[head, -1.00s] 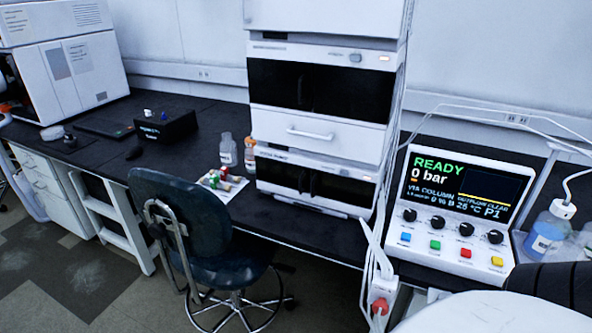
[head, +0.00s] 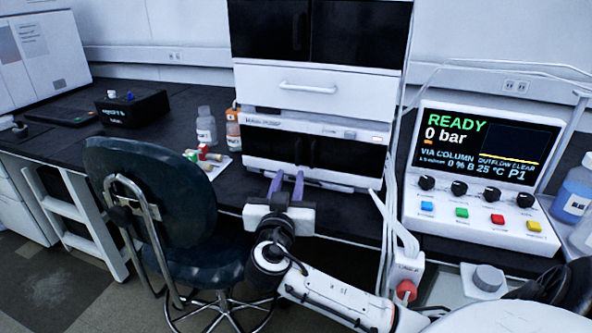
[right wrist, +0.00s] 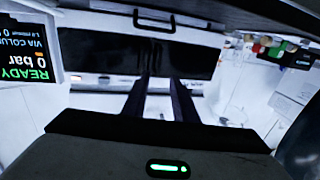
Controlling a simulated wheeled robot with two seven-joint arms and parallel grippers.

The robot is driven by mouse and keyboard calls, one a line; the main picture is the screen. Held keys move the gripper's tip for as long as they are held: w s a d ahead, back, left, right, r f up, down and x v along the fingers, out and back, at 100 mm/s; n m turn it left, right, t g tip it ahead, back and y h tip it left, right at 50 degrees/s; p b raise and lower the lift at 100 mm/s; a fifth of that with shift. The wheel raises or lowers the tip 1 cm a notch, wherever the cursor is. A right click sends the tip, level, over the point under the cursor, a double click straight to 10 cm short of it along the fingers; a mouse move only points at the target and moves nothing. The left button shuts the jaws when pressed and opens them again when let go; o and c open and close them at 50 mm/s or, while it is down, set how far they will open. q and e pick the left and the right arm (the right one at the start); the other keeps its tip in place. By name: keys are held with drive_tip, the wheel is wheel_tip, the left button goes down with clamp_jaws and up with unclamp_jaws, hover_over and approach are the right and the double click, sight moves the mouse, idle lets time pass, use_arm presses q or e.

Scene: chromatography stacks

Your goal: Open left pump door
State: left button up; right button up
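The lower pump unit (head: 360,127) stands at the bottom of the white stack, with two dark glossy doors that look closed. Its left door (head: 272,147) is left of a thin dividing line, above my gripper. My right gripper (head: 286,178) is in front of the unit's lower left part, fingers pointing at it. The fingers are apart with nothing between them. In the right wrist view, which looks upside down, the fingers (right wrist: 160,80) point toward the dark door band (right wrist: 105,52). I cannot tell whether they touch it. My left gripper is not in view.
A white drawer with a handle (head: 308,88) is above the pump. Clear (head: 206,127) and orange-labelled (head: 233,130) bottles stand left of it. A chair (head: 150,190) is front left. A control box (head: 480,190) and cables (head: 398,215) are at right.

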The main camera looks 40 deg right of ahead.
sight(297, 154)
drive_tip(key=x, duration=1)
drive_tip(key=shift+d+r, duration=0.1)
drive_tip(key=shift+r, duration=0.05)
clamp_jaws()
idle(1.1)
